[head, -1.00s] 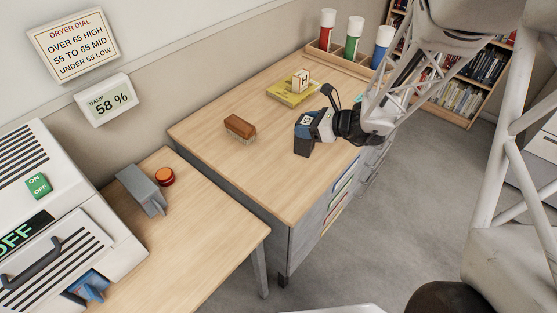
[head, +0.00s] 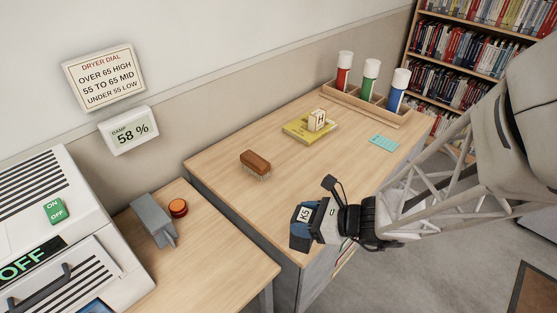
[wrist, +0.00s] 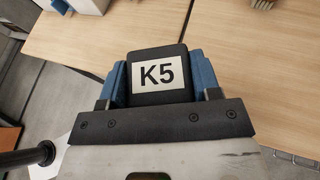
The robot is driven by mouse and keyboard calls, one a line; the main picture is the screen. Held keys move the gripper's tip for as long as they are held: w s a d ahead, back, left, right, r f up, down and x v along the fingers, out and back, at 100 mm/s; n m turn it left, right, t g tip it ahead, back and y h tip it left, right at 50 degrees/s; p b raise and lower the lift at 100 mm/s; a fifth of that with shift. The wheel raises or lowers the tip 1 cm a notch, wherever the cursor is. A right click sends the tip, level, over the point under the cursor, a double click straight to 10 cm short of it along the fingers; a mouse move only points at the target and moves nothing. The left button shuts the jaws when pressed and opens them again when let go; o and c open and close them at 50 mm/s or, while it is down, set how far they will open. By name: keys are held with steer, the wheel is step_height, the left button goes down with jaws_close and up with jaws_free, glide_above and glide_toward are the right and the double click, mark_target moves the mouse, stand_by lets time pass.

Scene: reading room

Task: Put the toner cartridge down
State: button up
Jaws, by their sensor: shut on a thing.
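The toner cartridge (head: 304,213) is a dark block with a white K5 label. It also shows in the wrist view (wrist: 157,75), between two blue fingers. My gripper (head: 300,230) is shut on it and holds it at the front edge of the wooden desk (head: 240,205). In the wrist view my gripper (wrist: 160,80) has a finger on each side of the cartridge. The cartridge's underside is hidden, so I cannot tell its height above the desk.
On the desk are a brown brush (head: 256,162), a yellow book (head: 304,132) with a small block (head: 317,120), a teal pad (head: 384,142) and a rack (head: 365,101) of three bottles. A lower table (head: 210,250) bears a grey device (head: 152,217) with an orange button (head: 178,208). The desk's middle is clear.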

steer(key=shift+s+a, duration=0.15)
steer(key=shift+s, duration=0.35)
steer(key=shift+s+a, duration=0.15)
steer(key=shift+s, duration=0.35)
steer(key=w+a, duration=0.2)
steer(key=w, duration=0.5)
steer(key=w+a+f, duration=0.1)
steer(key=w+a, duration=0.1)
steer(key=w, duration=0.6)
steer(key=shift+w+a+f, duration=0.2)
steer(key=shift+a+f, duration=0.05)
steer(key=shift+f, duration=0.05)
steer(key=shift+f, duration=1.75)
steer(key=shift+f, duration=0.15)
steer(key=o, duration=1.1)
